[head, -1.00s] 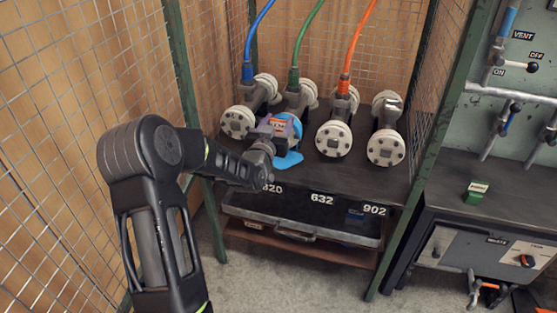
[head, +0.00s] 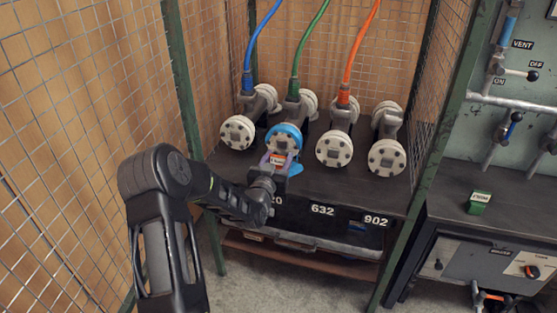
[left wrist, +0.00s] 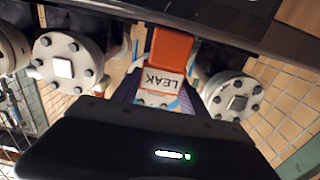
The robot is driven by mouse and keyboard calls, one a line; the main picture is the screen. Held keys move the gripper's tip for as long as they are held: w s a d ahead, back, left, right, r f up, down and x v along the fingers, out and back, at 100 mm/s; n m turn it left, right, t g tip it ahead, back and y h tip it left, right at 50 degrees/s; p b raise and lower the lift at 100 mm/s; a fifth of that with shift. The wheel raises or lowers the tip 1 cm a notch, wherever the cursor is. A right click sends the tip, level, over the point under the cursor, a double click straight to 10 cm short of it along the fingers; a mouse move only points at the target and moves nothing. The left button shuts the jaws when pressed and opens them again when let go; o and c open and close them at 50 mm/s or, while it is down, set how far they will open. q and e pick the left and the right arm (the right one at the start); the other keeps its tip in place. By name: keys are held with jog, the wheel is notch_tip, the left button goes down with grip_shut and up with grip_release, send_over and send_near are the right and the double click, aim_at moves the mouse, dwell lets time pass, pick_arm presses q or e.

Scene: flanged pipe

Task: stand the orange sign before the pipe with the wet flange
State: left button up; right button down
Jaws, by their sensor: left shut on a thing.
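The orange sign (head: 277,158) is in my left gripper (head: 278,164), low in front of the pipes on the dark shelf. In the left wrist view the orange sign (left wrist: 171,47) has a white label reading LEAK and sits between the fingers. The wet flange (head: 284,138) is blue at its rim and ends the second pipe from the left, with a green hose. A blue puddle (head: 296,169) lies below it, partly hidden by the gripper. The sign is just in front of this flange; I cannot tell whether its foot touches the shelf. My right gripper is out of view.
Dry pale flanges stand close by, on the left (head: 237,132) and right (head: 334,148), with another farther right (head: 387,156). Mesh walls and green posts (head: 183,90) enclose the shelf. The shelf front is bare on the right. A green block (head: 479,203) sits on the bench.

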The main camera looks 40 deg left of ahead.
pick_arm(q)
jog(key=o, duration=1.4)
jog(key=shift+f, duration=0.1)
jog(key=shift+o, duration=0.2)
jog(key=v, duration=1.2)
jog(key=shift+p, duration=0.3)
jog(key=shift+d, duration=0.1)
